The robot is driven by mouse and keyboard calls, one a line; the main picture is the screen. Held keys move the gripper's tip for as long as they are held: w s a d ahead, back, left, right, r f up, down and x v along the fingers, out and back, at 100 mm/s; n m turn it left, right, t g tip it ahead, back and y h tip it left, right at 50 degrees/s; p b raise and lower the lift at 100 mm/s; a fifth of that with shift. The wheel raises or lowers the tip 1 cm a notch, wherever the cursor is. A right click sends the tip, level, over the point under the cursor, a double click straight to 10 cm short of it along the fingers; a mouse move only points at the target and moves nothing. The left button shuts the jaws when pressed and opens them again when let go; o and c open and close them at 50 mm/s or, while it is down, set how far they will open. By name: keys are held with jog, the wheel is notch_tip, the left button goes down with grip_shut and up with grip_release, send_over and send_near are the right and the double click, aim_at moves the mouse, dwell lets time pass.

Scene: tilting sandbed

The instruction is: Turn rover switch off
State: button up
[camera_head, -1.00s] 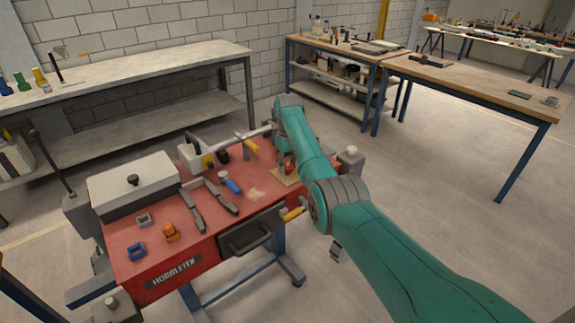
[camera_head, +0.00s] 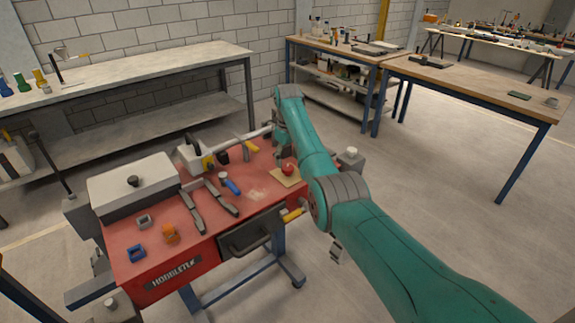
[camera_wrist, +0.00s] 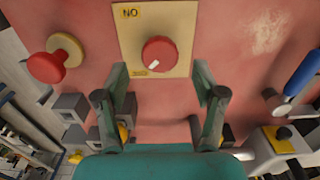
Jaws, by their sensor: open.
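The switch is a round red knob (camera_wrist: 159,54) on a beige plate (camera_wrist: 183,15) set on the red cart top. In the wrist view a white mark on the knob points to the lower left. A yellow label on the plate reads "NO" as seen here, and may be upside down. The knob also shows uncovered in the head view (camera_head: 288,169). My gripper (camera_wrist: 160,78) is open and empty, its fingertips over the plate's lower corners in the wrist view, with the knob just beyond them. In the head view my arm hides most of my gripper.
A red button with a yellow collar (camera_wrist: 47,67) stands left of the plate in the wrist view. The red cart (camera_head: 125,262) also bears a white box (camera_head: 130,187), grey tongs (camera_head: 192,212), a blue-handled tool (camera_head: 230,184) and small clamps. Workbenches stand behind.

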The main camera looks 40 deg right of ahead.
aim_at(288, 168)
notch_tip(288, 168, up, 8)
jog(key=shift+r, duration=0.25)
jog(key=shift+s, duration=0.15)
dwell(0.5)
